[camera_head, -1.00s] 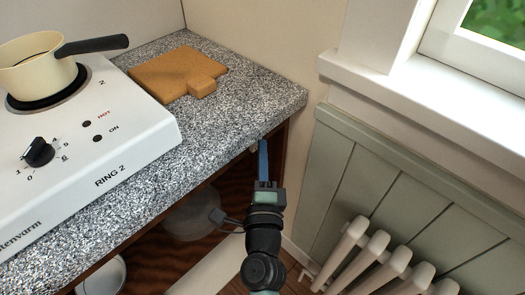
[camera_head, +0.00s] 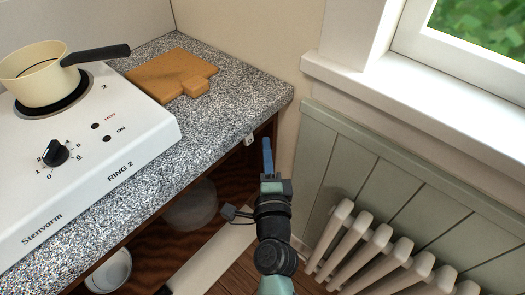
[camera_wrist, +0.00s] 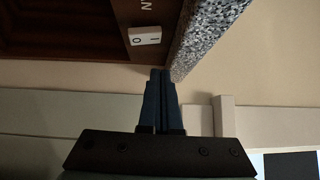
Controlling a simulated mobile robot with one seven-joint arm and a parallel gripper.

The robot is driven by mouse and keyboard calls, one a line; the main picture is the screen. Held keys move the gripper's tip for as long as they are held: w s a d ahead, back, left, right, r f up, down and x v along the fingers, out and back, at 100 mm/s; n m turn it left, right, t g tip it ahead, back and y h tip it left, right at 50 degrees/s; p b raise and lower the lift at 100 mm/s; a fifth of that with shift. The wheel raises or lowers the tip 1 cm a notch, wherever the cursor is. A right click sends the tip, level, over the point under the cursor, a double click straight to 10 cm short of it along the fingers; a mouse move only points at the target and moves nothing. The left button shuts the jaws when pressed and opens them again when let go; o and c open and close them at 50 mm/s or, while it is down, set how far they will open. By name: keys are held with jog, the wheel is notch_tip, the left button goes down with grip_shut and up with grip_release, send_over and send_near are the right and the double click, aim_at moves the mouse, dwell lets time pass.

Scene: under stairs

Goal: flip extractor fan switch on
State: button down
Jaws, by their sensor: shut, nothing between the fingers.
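The small white switch (camera_head: 249,140) sits under the front edge of the granite worktop, near its right corner. In the wrist view the white rocker switch (camera_wrist: 145,36) carries O and I marks on a dark panel, with part of a label beside it. I cannot tell which side is pressed in. My gripper (camera_head: 267,143) has its blue fingers together and empty, just right of the switch and apart from it. In the wrist view the closed fingertips (camera_wrist: 160,72) are below the switch and slightly right.
A white hob (camera_head: 90,150) with a cream pan (camera_head: 38,75) and a wooden board (camera_head: 165,72) stand on the worktop (camera_head: 235,95). A radiator (camera_head: 375,250) and green panelling (camera_head: 345,165) are on the right. A windowsill (camera_head: 400,95) is above. Dishes sit under the counter.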

jog(key=s+r, duration=0.1)
jog(key=s, duration=0.8)
jog(key=shift+s, duration=0.4)
jog(key=shift+r, duration=0.1)
jog(key=w+a+r+n+t+y, duration=0.25)
jog(key=r+n, duration=0.35)
jog(key=r, duration=0.7)
jog(key=w+a+r+n+t+y, duration=0.1)
jog(key=w+a+r+n+t, duration=0.3)
jog(key=r, duration=0.9)
jog(key=s+d+r+n+t+h, duration=0.15)
jog(key=s+r+n, duration=0.35)
jog(key=r, duration=0.7)
jog(key=s+d+r+n+t+h, duration=0.1)
jog(key=s+r+n+h, duration=0.15)
jog(key=s+r, duration=0.8)
jog(key=w+r+p, duration=0.1)
jog(key=r+p, duration=0.7)
jog(key=r, duration=0.1)
jog(key=w+r+p, duration=0.2)
jog(key=r+p, duration=0.7)
jog(key=shift+w+r+n, duration=0.2)
jog(key=shift+w+n, duration=0.05)
jog(key=shift+n, duration=0.1)
jog(key=shift+y, duration=0.25)
